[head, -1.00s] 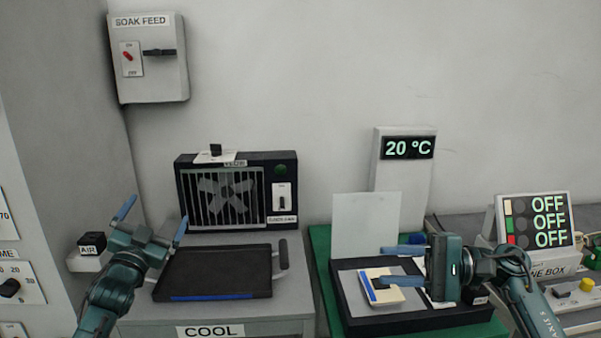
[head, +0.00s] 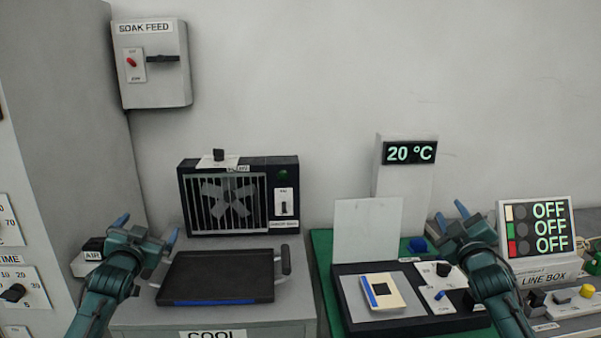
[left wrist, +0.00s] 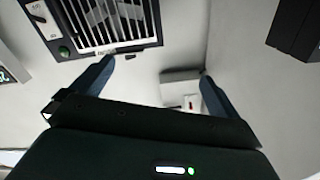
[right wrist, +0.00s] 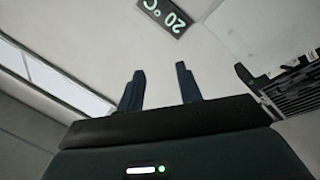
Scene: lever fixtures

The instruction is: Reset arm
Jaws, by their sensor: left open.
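My left gripper (head: 148,227) is raised at the left, beside the cooling tray. Its fingers are wide apart and hold nothing, which also shows in the left wrist view (left wrist: 157,75). My right gripper (head: 450,215) points upward in front of the wall, between the temperature display and the line box. Its fingers are apart and empty in the right wrist view (right wrist: 158,72). A cream block (head: 395,300) with a dark panel lies flat on a grey plate in a black fixture (head: 415,323). The gripper is clear of it.
The black tray (head: 215,262) lies on the cooling stand, before a fan unit (head: 285,180). A soak feed box (head: 165,85) hangs on the wall. The display (head: 410,153) reads 20 °C. The line box (head: 533,225) shows OFF on all rows.

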